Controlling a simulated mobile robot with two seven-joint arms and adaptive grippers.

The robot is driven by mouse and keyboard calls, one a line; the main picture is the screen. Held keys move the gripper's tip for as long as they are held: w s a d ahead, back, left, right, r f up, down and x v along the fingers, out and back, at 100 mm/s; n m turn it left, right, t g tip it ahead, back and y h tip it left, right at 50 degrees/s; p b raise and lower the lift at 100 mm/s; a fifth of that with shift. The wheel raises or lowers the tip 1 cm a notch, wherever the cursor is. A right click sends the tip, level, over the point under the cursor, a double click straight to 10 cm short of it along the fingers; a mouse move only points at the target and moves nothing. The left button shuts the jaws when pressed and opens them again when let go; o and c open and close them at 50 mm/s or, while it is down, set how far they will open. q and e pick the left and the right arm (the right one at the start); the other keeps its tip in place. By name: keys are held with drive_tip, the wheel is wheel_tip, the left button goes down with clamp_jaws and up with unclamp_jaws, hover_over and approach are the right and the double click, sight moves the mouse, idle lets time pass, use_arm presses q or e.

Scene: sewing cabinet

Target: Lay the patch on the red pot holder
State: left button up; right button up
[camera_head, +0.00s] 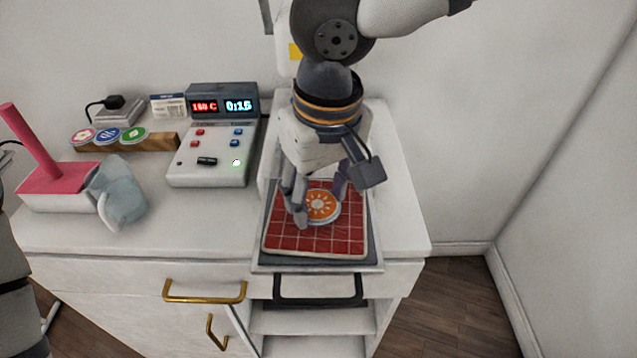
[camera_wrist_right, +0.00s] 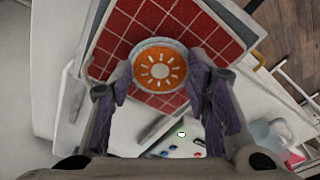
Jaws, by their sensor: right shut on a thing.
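The patch (camera_head: 321,206) is a round orange disc with a white sun design and a pale rim. The red pot holder (camera_head: 285,240) is a square with a white grid, lying on a dark tray plate (camera_head: 374,240) on the cabinet. My right gripper (camera_head: 320,208) points down over the pot holder and is shut on the patch. In the right wrist view the patch (camera_wrist_right: 160,67) sits between the two purple-grey fingers, in front of the red pot holder (camera_wrist_right: 205,30). I cannot tell whether the patch touches the cloth. My left gripper is not visible; only part of my left arm shows at the left edge.
A control box (camera_head: 213,140) with lit displays stands left of the tray. A wooden strip (camera_head: 125,138) holds several round patches. A black handle (camera_head: 318,290) is below the tray.

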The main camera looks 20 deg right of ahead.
drive_tip(key=o, duration=0.8)
drive_tip(key=r, duration=0.4)
drive_tip(key=s+r, duration=0.1)
drive_tip(key=r, duration=0.7)
drive_tip(key=shift+s+d, duration=0.15)
drive_tip(key=shift+s, duration=0.05)
